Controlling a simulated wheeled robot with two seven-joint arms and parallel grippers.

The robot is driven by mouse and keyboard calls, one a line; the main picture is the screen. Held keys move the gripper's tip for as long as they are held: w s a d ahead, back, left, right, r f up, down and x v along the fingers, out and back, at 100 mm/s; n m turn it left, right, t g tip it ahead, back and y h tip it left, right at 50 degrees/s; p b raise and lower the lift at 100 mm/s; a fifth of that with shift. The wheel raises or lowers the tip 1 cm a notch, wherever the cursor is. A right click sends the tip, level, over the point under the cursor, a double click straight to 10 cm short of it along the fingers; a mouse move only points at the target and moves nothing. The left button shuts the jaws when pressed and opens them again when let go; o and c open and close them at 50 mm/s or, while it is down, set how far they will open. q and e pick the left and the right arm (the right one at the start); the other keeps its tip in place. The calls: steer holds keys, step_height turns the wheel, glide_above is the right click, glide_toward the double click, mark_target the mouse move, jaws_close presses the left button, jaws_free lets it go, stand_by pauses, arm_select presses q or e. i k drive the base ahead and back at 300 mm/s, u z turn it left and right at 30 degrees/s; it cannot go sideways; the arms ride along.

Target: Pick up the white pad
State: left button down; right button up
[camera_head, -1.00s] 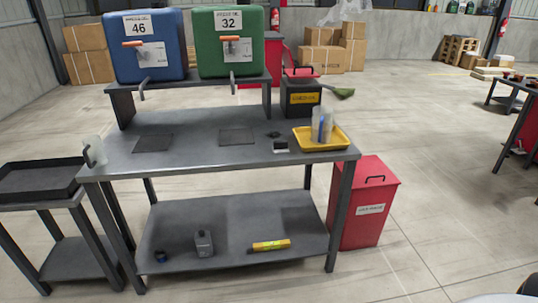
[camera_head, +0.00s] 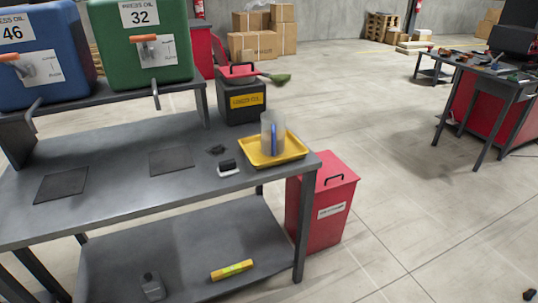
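The white pad (camera_head: 230,172) is a small flat white piece near the front right of the workbench top, left of the yellow tray. A small black block (camera_head: 227,164) is at its back edge and hides part of it; I cannot tell whether the block rests on it. Neither of my grippers can be made out in the head view.
The yellow tray (camera_head: 298,151) holds a clear container (camera_head: 267,131). A black bin (camera_head: 229,109) stands behind. Dark mats (camera_head: 171,160) lie to the left, below the blue (camera_head: 38,67) and green (camera_head: 142,62) oil tanks. A red bin (camera_head: 321,218) stands right of the bench.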

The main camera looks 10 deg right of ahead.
mark_target(227, 167)
steer(key=i, duration=0.85)
steer(key=u, duration=0.25)
